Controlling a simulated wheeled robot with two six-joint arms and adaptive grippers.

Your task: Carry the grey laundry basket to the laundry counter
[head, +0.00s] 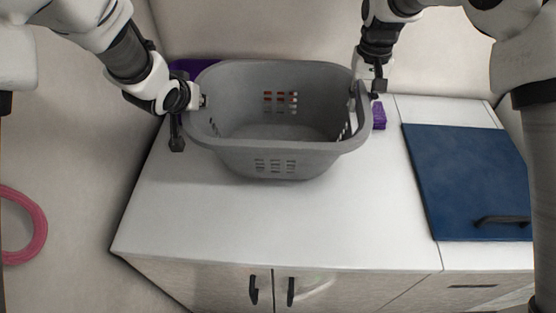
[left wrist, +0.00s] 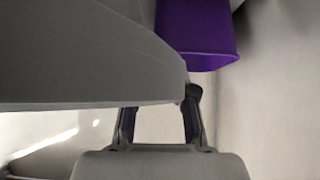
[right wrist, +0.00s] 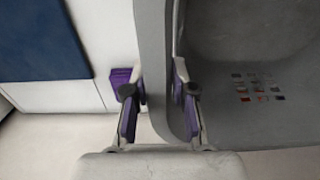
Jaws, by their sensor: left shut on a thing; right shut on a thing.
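The grey laundry basket (head: 285,160) is upright and looks empty, with slotted walls. It is over the back part of the white counter (head: 230,225); I cannot tell whether its base touches the top. My left gripper (head: 197,103) is shut on the basket's left rim. In the left wrist view the basket wall (left wrist: 80,60) covers part of the fingers (left wrist: 160,105). My right gripper (head: 370,88) is shut on the right rim. In the right wrist view the rim (right wrist: 155,45) passes between the fingers (right wrist: 160,92).
A purple bin (left wrist: 197,35) stands behind the basket at the left. A small purple thing (head: 379,115) lies just right of the basket. A blue panel with a black handle (head: 465,175) covers the right side. A pink hose (head: 35,215) hangs at left. The counter's front is clear.

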